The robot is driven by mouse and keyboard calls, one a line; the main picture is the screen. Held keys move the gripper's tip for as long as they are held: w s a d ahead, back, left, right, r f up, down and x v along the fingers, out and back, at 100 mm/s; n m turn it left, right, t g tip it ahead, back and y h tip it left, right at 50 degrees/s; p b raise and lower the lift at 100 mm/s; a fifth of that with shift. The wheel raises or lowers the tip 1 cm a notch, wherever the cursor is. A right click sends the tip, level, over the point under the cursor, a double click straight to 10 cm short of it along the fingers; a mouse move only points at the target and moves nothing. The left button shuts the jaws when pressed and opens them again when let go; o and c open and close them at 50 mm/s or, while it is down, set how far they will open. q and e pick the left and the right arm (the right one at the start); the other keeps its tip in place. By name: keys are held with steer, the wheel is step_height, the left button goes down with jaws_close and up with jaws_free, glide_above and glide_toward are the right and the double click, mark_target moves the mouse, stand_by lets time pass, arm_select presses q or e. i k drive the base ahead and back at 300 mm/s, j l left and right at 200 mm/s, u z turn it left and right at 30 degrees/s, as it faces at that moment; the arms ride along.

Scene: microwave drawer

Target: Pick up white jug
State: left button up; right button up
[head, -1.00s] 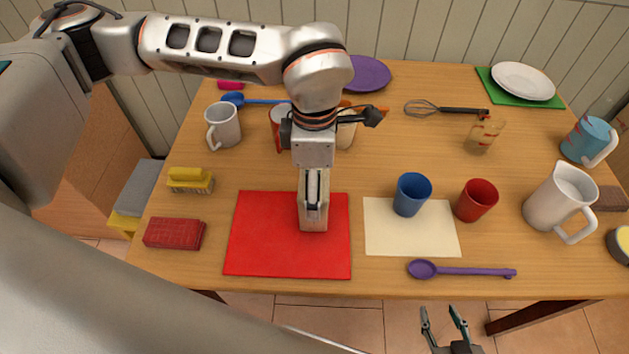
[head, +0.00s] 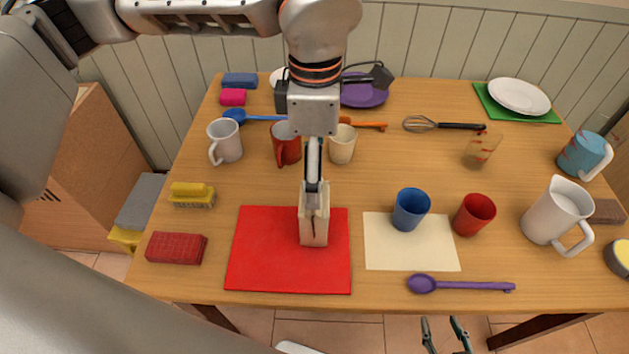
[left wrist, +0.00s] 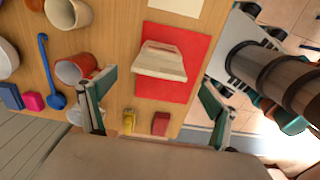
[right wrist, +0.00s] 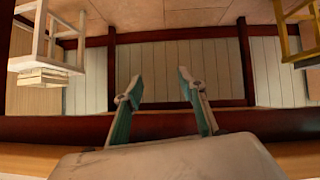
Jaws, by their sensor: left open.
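The white jug (head: 556,210) stands upright at the right of the table, its handle toward the front right. It is not in the wrist views. My left gripper (left wrist: 160,78) is open and empty, above the red mat and far to the left of the jug. A cream block (head: 313,226) stands on the mat beneath it, beyond the fingers in the left wrist view. My right gripper (head: 446,334) is open and empty, off the table's front edge. Its fingers also show apart in the right wrist view (right wrist: 160,82).
Beside the jug are a blue mug (head: 581,157), a brown block (head: 607,212) and a yellow-topped round thing (head: 620,257). A red cup (head: 474,214) and blue cup (head: 411,209) stand left of it. A purple spoon (head: 470,285) lies in front.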

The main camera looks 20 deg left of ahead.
mark_target(565, 204)
steer(key=k, duration=1)
